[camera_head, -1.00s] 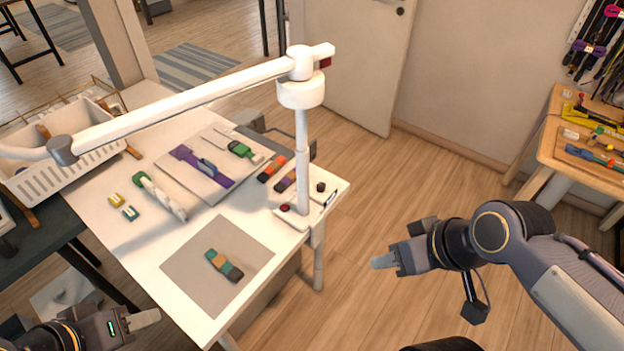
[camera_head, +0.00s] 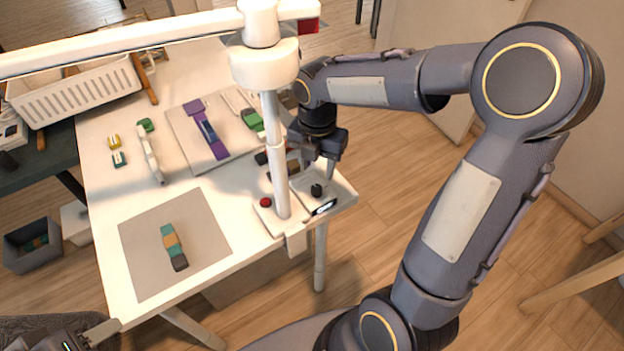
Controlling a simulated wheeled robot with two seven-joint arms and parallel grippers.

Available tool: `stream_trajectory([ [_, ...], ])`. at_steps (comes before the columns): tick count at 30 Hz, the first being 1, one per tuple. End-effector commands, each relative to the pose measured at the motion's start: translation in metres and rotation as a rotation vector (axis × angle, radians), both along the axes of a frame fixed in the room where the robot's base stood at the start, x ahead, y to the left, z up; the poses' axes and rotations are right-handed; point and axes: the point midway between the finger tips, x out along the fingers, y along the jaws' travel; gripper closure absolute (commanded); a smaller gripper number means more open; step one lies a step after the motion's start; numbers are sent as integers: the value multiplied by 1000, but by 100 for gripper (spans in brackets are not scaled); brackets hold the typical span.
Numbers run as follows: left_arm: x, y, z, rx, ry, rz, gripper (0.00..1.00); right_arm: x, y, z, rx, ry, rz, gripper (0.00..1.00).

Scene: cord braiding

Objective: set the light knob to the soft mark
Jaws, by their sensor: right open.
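The black light knob (camera_head: 316,190) sits on a white panel at the table's right corner, beside the foot of the white lamp post (camera_head: 276,150). My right gripper (camera_head: 329,178) points down just above and beside the knob, its jaws open. The gripper partly overlaps the knob's surroundings, and I cannot tell whether a finger touches it. The soft mark is too small to make out. My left gripper (camera_head: 102,331) is at the bottom left edge, off the table's front; its jaw gap cannot be made out.
A red button (camera_head: 265,202) and a small lit strip (camera_head: 324,208) flank the knob. The lamp's arm (camera_head: 130,40) crosses above the table. A teal, orange and dark braided piece (camera_head: 173,245) lies on a grey mat (camera_head: 135,245). A white basket (camera_head: 80,98) stands at the back left.

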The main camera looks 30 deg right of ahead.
Motion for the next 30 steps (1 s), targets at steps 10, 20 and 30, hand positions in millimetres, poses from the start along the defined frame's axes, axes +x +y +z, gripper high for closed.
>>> stream_trajectory([
  [10,0,0,-6,0,0,0,60,-1,0,-55,0,4,-3,55],
  [20,0,0,-8,0,0,0,60,-1,0,-70,1,1,-6,55],
  [30,0,0,-8,0,0,0,60,-1,0,-69,1,0,-6,83],
])
